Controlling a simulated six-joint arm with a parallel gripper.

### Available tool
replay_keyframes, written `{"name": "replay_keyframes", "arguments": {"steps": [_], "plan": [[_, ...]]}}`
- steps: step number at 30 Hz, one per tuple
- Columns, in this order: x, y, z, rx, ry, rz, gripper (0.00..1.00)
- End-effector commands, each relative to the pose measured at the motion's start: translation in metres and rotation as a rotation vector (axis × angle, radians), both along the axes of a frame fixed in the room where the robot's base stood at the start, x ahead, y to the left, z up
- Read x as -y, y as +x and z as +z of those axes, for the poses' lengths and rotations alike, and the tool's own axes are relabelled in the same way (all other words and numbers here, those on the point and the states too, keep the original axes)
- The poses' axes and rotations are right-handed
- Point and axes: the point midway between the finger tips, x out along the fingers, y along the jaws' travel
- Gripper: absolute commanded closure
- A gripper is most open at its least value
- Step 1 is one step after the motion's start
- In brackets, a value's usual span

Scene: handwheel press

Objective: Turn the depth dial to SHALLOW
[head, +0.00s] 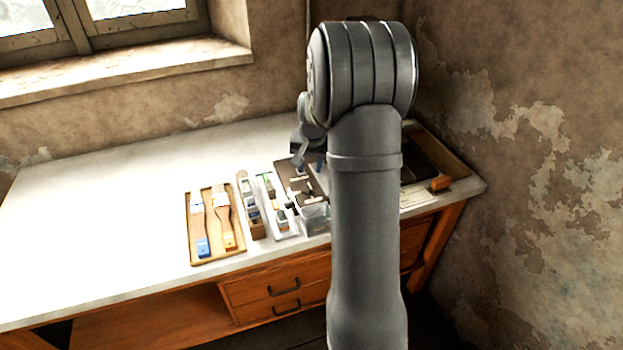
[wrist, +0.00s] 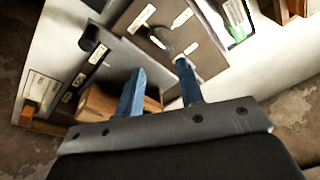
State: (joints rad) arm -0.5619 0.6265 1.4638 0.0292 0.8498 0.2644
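In the wrist view my gripper (wrist: 160,66) has its two blue fingers apart, with nothing between the tips. Past the tips is a brown panel (wrist: 205,58) with several pale label strips and a dark, shiny lever-like part. To its left, a grey unit has a black knob (wrist: 89,38) and a row of pale labels (wrist: 97,55). The print is too small to read, so I cannot tell which part is the depth dial or where it is set. In the head view my arm hides most of this equipment; a brown panel (head: 290,170) shows beside it.
A wooden tray (head: 190,228) with two brushes lies on the white bench (head: 95,225), left of narrow trays of small items. An orange block (head: 440,184) is at the right. The bench's left side is clear.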

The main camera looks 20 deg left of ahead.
Motion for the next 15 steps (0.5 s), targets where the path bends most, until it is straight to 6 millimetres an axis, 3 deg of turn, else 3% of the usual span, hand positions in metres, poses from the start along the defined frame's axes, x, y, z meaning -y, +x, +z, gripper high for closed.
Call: {"name": "replay_keyframes", "arguments": {"steps": [3,7,12,15], "plan": [[0.011,-0.015,0.034,0.089,0.021,0.145,0.65],[0.019,-0.027,0.057,0.165,0.027,0.265,0.65],[0.025,-0.034,0.07,0.214,0.025,0.343,0.65],[0.025,-0.034,0.067,0.218,0.023,0.355,0.65]]}}
